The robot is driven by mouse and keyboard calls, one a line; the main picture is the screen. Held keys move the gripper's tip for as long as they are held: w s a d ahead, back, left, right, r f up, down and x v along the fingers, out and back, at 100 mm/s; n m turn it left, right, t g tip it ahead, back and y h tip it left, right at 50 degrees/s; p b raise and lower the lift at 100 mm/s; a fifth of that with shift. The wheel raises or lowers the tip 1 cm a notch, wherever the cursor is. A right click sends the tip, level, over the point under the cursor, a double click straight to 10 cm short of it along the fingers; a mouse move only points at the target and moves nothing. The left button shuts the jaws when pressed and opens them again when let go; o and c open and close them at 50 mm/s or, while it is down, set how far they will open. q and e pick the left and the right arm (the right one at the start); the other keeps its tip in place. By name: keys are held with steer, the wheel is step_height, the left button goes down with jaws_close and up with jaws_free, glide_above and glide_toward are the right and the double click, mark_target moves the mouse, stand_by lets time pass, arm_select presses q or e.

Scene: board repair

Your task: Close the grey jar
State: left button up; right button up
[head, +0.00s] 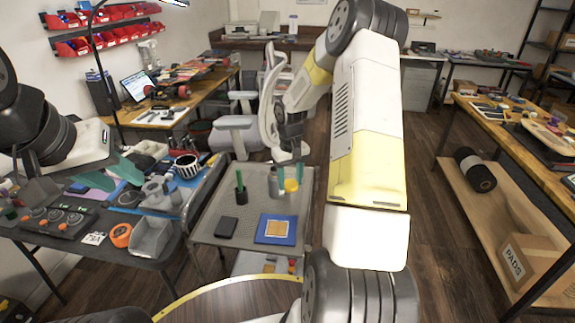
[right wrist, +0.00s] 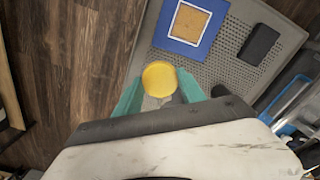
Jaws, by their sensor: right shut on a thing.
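A yellow round lid (head: 291,185) is between the teal fingers of my right gripper (head: 288,176), just above the grey perforated cart top. It also shows from above in the right wrist view (right wrist: 159,79), with a finger on each side. The right gripper is shut on it. A grey jar (head: 273,184) stands on the cart just left of the lid in the head view, partly hidden by a finger. In the right wrist view the jar cannot be made out clearly. My left gripper (head: 117,172) is over the left bench, its teal fingers apart, with nothing seen between them.
A cluttered bench with a grey bin (head: 152,238) and orange tape (head: 121,235) stands at left. Wooden floor is clear at right.

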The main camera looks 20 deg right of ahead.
steer(key=s+a+r+m, duration=0.1)
steer(key=s+a, duration=0.6)
steer(key=a, duration=0.1)
steer(key=shift+s+r+m, duration=0.2)
steer(key=shift+s+m, duration=0.1)
steer(key=shift+s, duration=0.05)
